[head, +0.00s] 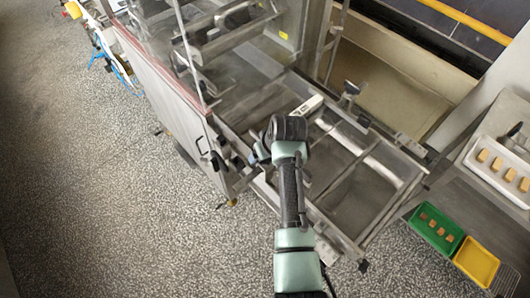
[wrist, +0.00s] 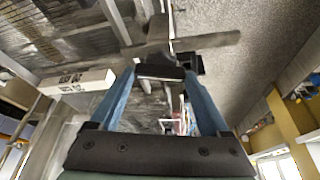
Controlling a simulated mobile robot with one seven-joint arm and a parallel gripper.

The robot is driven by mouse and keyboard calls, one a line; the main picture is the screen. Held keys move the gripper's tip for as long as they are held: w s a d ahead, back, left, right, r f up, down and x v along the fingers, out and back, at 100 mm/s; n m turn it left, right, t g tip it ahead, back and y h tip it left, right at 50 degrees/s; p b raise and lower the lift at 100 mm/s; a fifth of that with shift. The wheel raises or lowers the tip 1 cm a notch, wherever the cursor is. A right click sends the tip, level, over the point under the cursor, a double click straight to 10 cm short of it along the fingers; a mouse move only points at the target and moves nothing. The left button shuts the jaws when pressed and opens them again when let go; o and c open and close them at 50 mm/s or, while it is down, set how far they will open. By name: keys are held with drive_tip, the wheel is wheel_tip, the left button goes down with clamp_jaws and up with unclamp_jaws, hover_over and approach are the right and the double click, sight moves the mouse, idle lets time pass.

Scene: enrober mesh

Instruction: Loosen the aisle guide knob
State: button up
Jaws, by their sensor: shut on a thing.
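My gripper (wrist: 162,78) is shut on a dark knob (wrist: 160,71), with its two blue fingers on either side of it in the wrist view. The knob sits at a grey metal bar and bracket (wrist: 205,42). In the head view my gripper (head: 259,153) is at the aisle-side edge of the machine's open frame (head: 335,190). There the wrist hides most of the knob.
A white labelled block (head: 307,106) lies beyond the wrist, and another metal bracket (head: 350,93) stands on the far rail. A green tray (head: 436,229), yellow tray (head: 477,262) and white tray (head: 500,170) are at right. Speckled floor is free at left.

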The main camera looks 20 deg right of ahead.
drive_tip(key=shift+d+n+y+b, duration=0.1)
drive_tip(key=shift+n+y+b, duration=0.4)
drive_tip(key=shift+n, duration=1)
drive_tip(key=o, duration=1.2)
drive_tip(key=shift+r, duration=0.15)
drive_tip(key=b+v, duration=0.2)
drive_tip(key=v, duration=1)
drive_tip(key=shift+d+r+b, duration=0.2)
drive_tip(key=shift+r+b, duration=0.2)
